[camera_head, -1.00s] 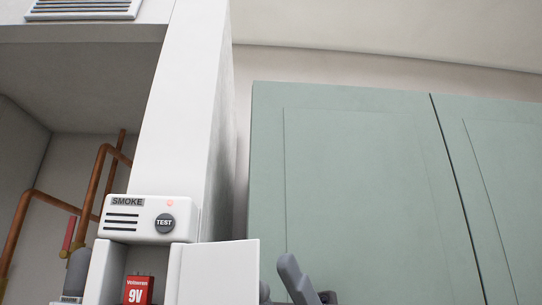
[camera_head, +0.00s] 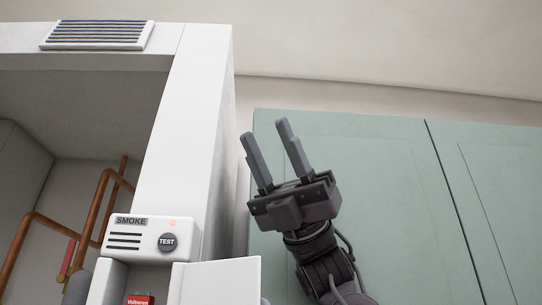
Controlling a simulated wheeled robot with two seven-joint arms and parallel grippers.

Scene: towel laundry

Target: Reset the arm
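My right gripper (camera_head: 266,134) is raised in front of the green cabinet, with its fingers pointing up. Its two grey fingers stand apart with nothing between them. Its wrist and forearm come up from the bottom edge. My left gripper cannot be made out in this view.
A white smoke alarm (camera_head: 133,240) with a TEST button sits at lower left, its cover open (camera_head: 222,281) and a red battery (camera_head: 140,299) partly showing. Copper pipes (camera_head: 92,215) run in the recess at left. Green cabinet doors (camera_head: 390,190) fill the right. A vent (camera_head: 97,35) is at upper left.

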